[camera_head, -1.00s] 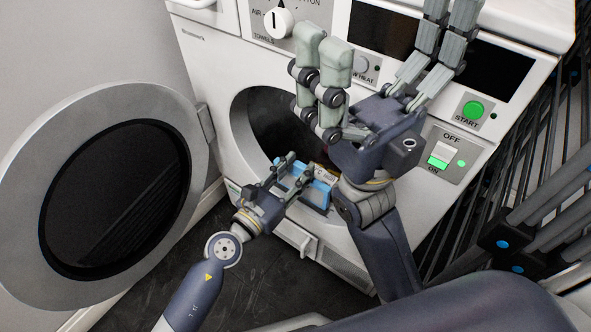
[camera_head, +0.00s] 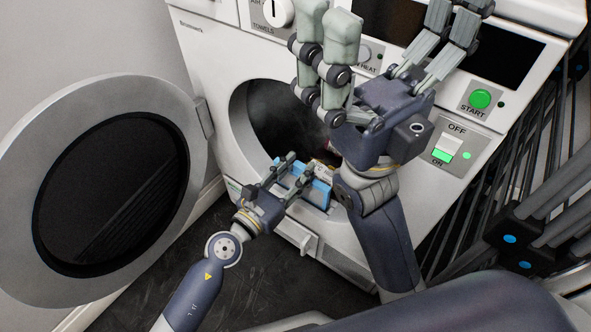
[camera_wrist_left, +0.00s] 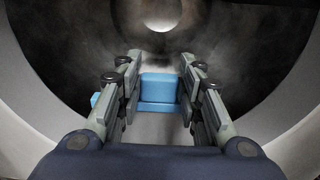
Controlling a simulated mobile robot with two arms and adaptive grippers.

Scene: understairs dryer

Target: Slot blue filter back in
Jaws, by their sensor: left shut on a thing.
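The blue filter (camera_head: 318,192) is at the lower rim of the dryer's round opening (camera_head: 290,125). My left gripper (camera_head: 300,170) is shut on it from the front left. In the left wrist view the filter (camera_wrist_left: 158,88) sits between the two fingers, in front of the dark drum. The slot is hidden behind the gripper and filter, so I cannot tell how deep the filter sits. My right gripper (camera_head: 392,35) is raised in front of the control panel, its fingers spread apart and empty.
The round dryer door (camera_head: 75,115) hangs open at the left. The panel holds a green START button (camera_head: 480,98) and an OFF/ON switch (camera_head: 447,148). A small white latch panel (camera_head: 297,235) is below the opening. Dark rails (camera_head: 520,170) stand at the right.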

